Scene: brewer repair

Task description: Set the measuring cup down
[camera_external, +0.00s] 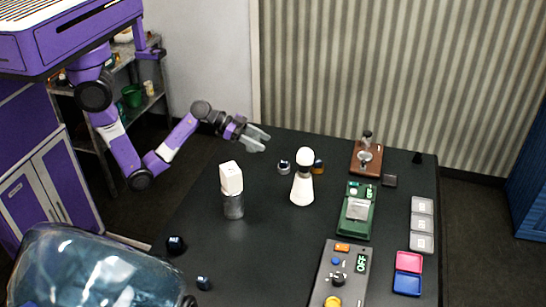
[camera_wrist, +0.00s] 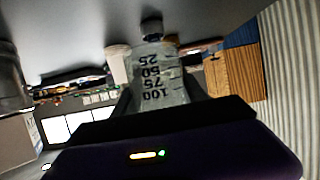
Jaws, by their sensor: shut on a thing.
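The measuring cup (camera_wrist: 152,75) is a clear vessel with dark marks 25, 50, 75 and 100, which read upside down in the wrist view. My gripper (camera_wrist: 160,98) is shut on it, with a dark finger on each side. In the external view my gripper (camera_external: 256,138) is at the back left edge of the black table (camera_external: 200,268), apparently above it.
A white block on a metal cylinder (camera_external: 233,206), a white bottle-shaped thing (camera_external: 302,188) and small jars (camera_external: 284,167) stand near my gripper. A green scale-like device (camera_external: 357,210) and a grey control box (camera_external: 330,280) are further right.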

